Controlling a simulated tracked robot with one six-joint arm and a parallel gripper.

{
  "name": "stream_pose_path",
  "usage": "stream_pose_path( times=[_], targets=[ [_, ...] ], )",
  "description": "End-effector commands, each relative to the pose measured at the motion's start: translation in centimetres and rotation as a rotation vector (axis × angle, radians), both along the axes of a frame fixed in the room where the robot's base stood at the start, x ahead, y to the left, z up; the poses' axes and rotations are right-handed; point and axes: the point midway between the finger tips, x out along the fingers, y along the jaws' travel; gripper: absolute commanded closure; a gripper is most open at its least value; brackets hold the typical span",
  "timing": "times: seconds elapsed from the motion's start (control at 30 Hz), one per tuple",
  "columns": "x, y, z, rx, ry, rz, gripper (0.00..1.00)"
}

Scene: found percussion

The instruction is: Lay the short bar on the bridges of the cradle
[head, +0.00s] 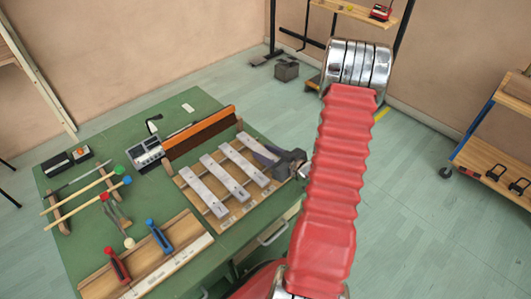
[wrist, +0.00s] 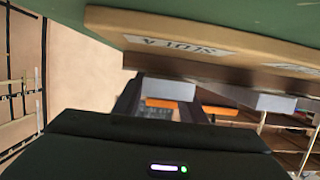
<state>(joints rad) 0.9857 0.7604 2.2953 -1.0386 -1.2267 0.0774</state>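The cradle is a wooden frame (head: 235,218) on the green table, with several pale metal bars lying across it side by side. My gripper (head: 268,153) reaches in low at the cradle's right end, by the rightmost bar. In the wrist view, upside down, the end of a grey bar (wrist: 168,89) sits between my two dark fingers (wrist: 163,105), close under the cradle's wooden side (wrist: 220,45). I take it for the short bar. The fingers stand apart with the bar between them; whether they press on it is not clear. The bridges under it are hidden.
A grey device (head: 147,152) and mallets (head: 85,193) lie to the left. A wooden block with red and blue handles (head: 155,255) is at the front. My red arm hides the table's right side.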

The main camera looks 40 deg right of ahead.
Motion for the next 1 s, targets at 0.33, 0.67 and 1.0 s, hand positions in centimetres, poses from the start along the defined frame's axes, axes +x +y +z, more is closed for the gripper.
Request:
stream_pose_path(
  times=[0.33,0.67,1.0],
  targets=[
    [0.0,0.0,0.0,0.0,0.0,0.0,0.53],
    [-1.9,-0.1,0.6,0.0,0.0,-0.003,0.53],
    [-6.4,-0.2,1.8,-0.001,0.0,-0.004,0.53]
  ],
)
